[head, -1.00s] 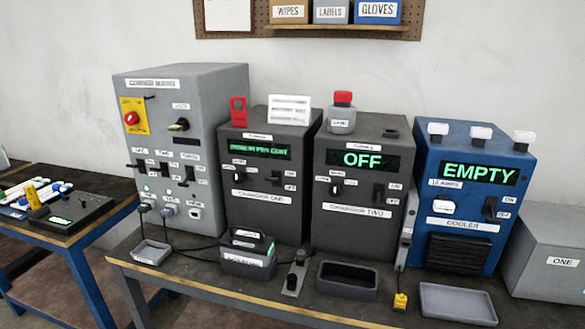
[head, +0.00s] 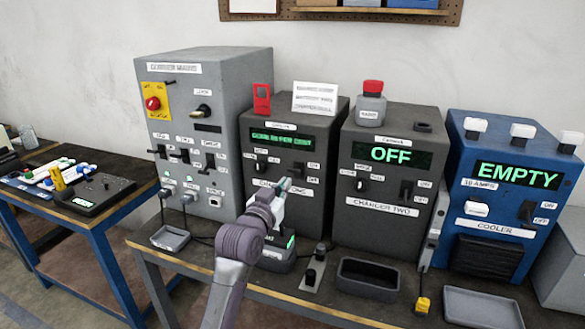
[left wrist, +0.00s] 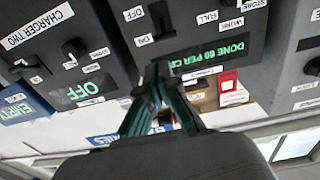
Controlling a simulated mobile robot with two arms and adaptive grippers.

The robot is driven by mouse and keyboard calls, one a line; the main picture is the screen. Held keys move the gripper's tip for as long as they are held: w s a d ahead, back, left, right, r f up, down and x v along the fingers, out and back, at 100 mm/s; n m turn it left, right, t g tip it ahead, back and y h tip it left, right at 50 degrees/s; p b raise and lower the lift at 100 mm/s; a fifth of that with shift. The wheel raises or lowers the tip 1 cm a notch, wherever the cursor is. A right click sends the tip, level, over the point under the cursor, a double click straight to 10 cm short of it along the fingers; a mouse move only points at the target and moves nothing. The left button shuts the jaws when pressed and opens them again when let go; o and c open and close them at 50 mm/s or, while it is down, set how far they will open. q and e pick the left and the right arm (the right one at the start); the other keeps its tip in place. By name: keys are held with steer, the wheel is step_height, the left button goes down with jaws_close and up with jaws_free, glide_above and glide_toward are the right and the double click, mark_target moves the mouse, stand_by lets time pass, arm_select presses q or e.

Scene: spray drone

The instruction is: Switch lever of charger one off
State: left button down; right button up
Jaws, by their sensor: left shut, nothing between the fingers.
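Charger one (head: 255,215) is a dark box whose green display reads "DONE" and a per cent figure. Its black lever (head: 298,168) is at the right of its front, beside ON and OFF labels. The lever also shows at the top of the left wrist view (left wrist: 160,18), which sees the panel upside down; I cannot tell its exact position. My left gripper (head: 285,184) is shut and empty, in front of charger one just below the lever. In the left wrist view its fingertips (left wrist: 157,72) meet over the display area. My right gripper is not in view.
Charger two (head: 385,225), showing OFF, stands to the right, then the blue cooler (head: 490,205) showing EMPTY. A battery (head: 272,260) sits below charger one, partly behind my arm. A dark tray (head: 370,290) lies in front of charger two.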

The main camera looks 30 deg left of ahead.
arm_select(q)
steer(key=r, duration=0.1)
steer(key=a+r, duration=0.1)
steer(key=r, duration=0.1)
steer(key=shift+s+a+r+n+t+y, duration=0.1)
steer(key=shift+s+r+n+t+y, duration=0.1)
steer(key=shift+n+t+y, duration=0.15)
steer(key=shift+w, duration=0.15)
steer(key=p+x, duration=0.2)
steer(key=x, duration=0.7)
steer(key=shift+w+r, duration=0.15)
steer(key=shift+w, duration=0.2)
step_height(320, 180, down, 3)
steer(key=shift+s+r+p, duration=0.1)
steer(key=shift+r+p, duration=0.1)
steer(key=shift+p, duration=0.1)
steer(key=shift+s+f, duration=0.25)
steer(key=shift+f, duration=0.55)
